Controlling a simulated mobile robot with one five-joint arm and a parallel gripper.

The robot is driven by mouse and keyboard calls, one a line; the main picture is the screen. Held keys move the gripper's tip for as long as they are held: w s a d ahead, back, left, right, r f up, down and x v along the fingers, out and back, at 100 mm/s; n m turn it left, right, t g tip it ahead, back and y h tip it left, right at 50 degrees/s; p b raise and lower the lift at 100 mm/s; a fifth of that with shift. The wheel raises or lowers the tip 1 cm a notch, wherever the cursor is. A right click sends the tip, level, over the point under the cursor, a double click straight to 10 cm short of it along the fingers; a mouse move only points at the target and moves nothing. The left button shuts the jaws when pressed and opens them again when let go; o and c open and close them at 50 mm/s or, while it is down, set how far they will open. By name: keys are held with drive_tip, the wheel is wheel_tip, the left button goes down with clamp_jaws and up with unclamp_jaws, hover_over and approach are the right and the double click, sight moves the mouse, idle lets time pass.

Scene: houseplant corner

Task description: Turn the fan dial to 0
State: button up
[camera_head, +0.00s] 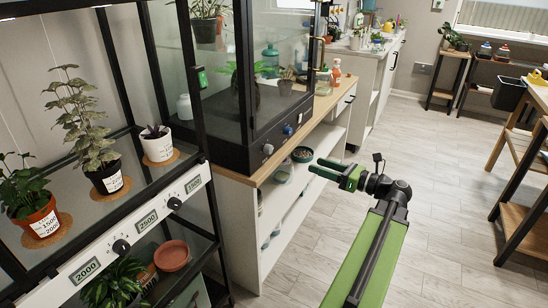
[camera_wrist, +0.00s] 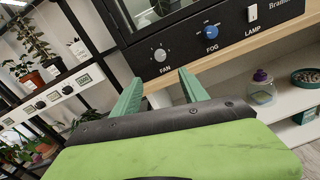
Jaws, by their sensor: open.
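The fan dial (camera_wrist: 160,55) is a grey knob above the word FAN on the black front panel of the glass cabinet. In the head view it shows as a small silver knob (camera_head: 268,149) near the panel's corner. Its setting is too small to read. My gripper (camera_wrist: 161,77) is open and empty, its two green fingers apart and pointing toward the panel just below the dial. In the head view my gripper (camera_head: 320,170) is right of and below the dial, clear of the panel.
The blue FOG knob (camera_wrist: 211,31) and white LAMP switch (camera_wrist: 252,13) sit right of the dial. A wooden counter edge (camera_wrist: 220,63) runs below the panel. A plant rack (camera_head: 140,222) with dials stands left.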

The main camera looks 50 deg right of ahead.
sight(271, 150)
drive_tip(key=x, duration=1.7)
drive_tip(key=shift+w, duration=0.15)
clamp_jaws()
